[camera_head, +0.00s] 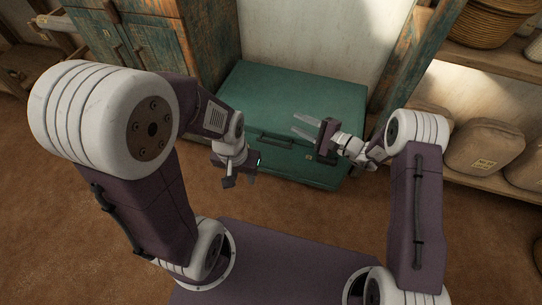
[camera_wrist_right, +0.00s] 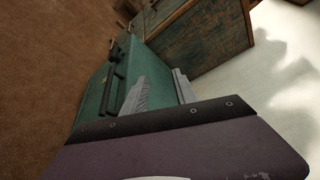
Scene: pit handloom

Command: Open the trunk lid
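A teal-green trunk (camera_head: 262,98) stands on the floor against the pale wall, with its lid shut. A dark handle (camera_head: 275,141) is on its front; the trunk (camera_wrist_right: 92,98) and the handle (camera_wrist_right: 118,75) also show in the right wrist view. My right gripper (camera_head: 299,126) is open and empty, with its two fingers apart, over the right part of the trunk. In the right wrist view its fingers (camera_wrist_right: 158,82) have a gap between them. My left gripper (camera_head: 240,184) points down near the trunk's front left; its fingers are mostly hidden.
A worn wooden cabinet (camera_head: 150,45) stands left of the trunk. On the right, shelves (camera_head: 490,62) hold baskets (camera_head: 490,20) and brown sacks (camera_head: 482,146). A wooden post (camera_head: 405,65) rises by the trunk's right side. Brown floor in front of the trunk is clear.

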